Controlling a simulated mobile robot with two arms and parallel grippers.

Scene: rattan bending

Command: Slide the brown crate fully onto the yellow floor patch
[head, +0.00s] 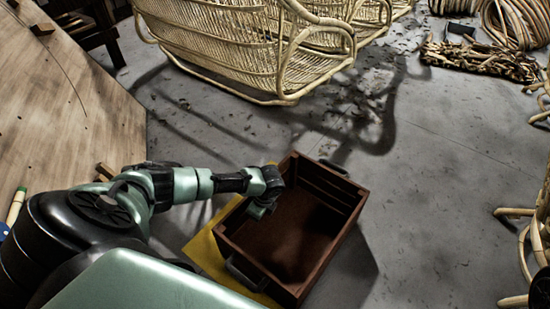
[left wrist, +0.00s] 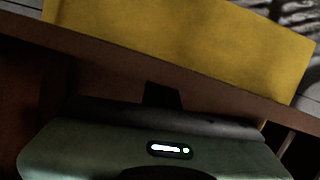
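The brown crate (head: 328,188) stands upright and empty on the floor, with a dark handle on its near-left side. The yellow floor patch (head: 206,252) shows along the crate's left side and near-left corner; the crate covers part of it, and its right part extends past the patch onto grey floor. My left gripper (head: 262,210) is at the crate's left wall, its tip at or just inside the rim. In the left wrist view, the crate wall (left wrist: 225,88) crosses before the gripper, with the yellow patch (left wrist: 190,40) beyond. The fingers are mostly hidden. My right gripper is out of view.
A wooden table (head: 75,110) is at the left. A rattan seat (head: 240,45) stands behind the crate, and rattan coils (head: 515,20) lie at the back right. Rattan legs (head: 530,235) stand at the right edge. Grey floor right of the crate is clear.

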